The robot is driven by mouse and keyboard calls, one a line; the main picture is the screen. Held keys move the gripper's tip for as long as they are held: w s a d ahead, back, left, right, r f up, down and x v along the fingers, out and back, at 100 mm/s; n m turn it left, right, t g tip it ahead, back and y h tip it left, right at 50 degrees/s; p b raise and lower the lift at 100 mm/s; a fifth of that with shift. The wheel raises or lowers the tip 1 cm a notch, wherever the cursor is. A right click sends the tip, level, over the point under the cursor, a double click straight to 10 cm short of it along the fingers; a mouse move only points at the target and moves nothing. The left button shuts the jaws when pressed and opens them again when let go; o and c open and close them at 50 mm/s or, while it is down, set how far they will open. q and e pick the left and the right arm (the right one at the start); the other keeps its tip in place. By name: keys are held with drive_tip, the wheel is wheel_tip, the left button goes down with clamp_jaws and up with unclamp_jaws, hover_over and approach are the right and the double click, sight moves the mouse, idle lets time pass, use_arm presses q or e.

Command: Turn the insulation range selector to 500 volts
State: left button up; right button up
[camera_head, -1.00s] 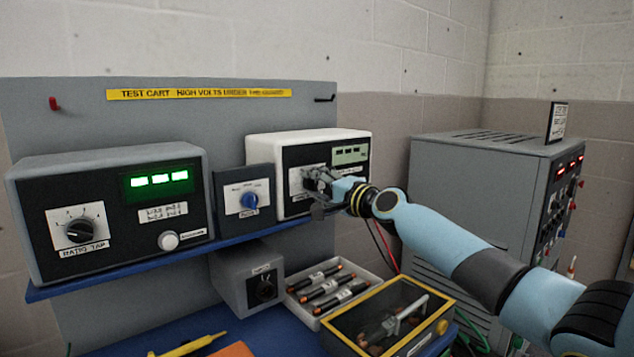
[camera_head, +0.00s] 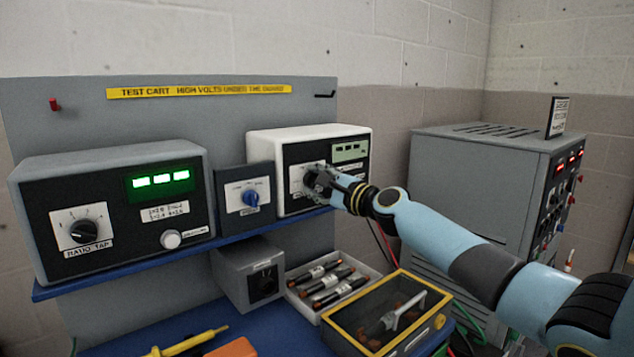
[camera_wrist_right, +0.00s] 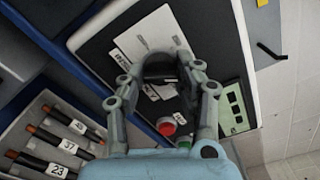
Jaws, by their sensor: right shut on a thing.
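The white-cased insulation tester (camera_head: 283,139) stands on the blue shelf, with a dark front, a small display (camera_head: 349,152) and a white dial plate (camera_head: 296,178). My right gripper (camera_head: 317,181) is at this plate and shut on the range selector knob. The knob is mostly hidden by the fingers in the head view. In the right wrist view the dark knob (camera_wrist_right: 160,66) sits between the two fingertips, over the white plate (camera_wrist_right: 143,40). I cannot read which range the knob points to. My left gripper is not in view.
A small box with a blue knob (camera_head: 251,198) stands just left of the tester. The ratio tap unit (camera_head: 120,185) is further left. Below are a tray of fuses (camera_head: 291,292) and a yellow-framed case (camera_head: 434,318). A red button (camera_wrist_right: 166,126) sits near my fingers.

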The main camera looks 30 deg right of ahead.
idle(0.4)
drive_tip(key=o, duration=1.2)
drive_tip(key=shift+c, duration=0.2)
drive_tip(key=s, duration=0.7)
drive_tip(key=shift+s+d, duration=0.25)
drive_tip(key=shift+d, duration=0.05)
